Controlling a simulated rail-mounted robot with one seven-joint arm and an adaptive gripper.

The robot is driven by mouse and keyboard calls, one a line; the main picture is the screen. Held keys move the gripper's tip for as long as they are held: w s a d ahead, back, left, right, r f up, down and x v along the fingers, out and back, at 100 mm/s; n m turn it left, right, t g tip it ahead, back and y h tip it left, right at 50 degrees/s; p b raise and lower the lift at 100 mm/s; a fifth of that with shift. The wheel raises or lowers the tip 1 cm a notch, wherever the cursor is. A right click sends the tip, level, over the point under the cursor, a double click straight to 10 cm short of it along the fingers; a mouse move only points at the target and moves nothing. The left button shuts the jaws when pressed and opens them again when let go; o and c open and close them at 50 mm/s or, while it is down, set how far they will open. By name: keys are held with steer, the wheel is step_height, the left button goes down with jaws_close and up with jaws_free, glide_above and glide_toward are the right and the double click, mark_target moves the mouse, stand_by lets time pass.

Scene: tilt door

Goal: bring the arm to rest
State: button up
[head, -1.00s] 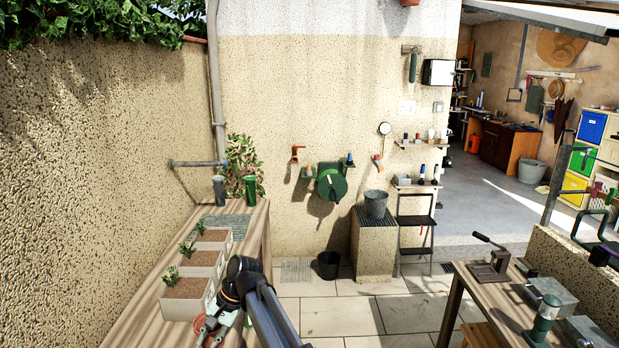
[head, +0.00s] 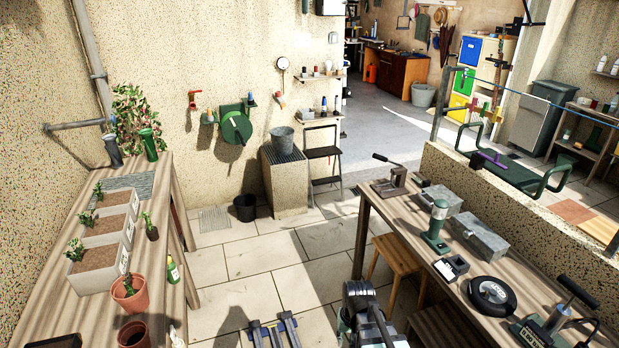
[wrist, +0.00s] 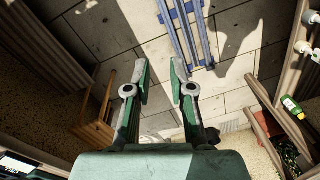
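My gripper (wrist: 160,68) shows in the wrist view with its two fingers apart and nothing between them. It hangs over the paved floor (wrist: 225,62). In the head view my arm shows at the bottom, just left of the right workbench (head: 402,232), and the fingertips are not visible there. The arm appears clear of both benches.
The left bench (head: 60,312) holds planters (head: 100,275), a terracotta pot (head: 131,297) and a small green bottle (head: 173,270). The right bench holds a green cylinder device (head: 437,222), metal boxes (head: 475,237) and a black disc (head: 491,294). A wooden stool (head: 400,258) stands beside it.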

steer(key=s+d+f, duration=0.1)
steer(key=s+d, duration=0.3)
steer(key=d, duration=0.2)
steer(key=s+f+g+b, duration=0.6)
steer(key=s+f+b, duration=0.4)
steer(key=s+f, duration=1.9)
steer(key=shift+g+h, duration=0.4)
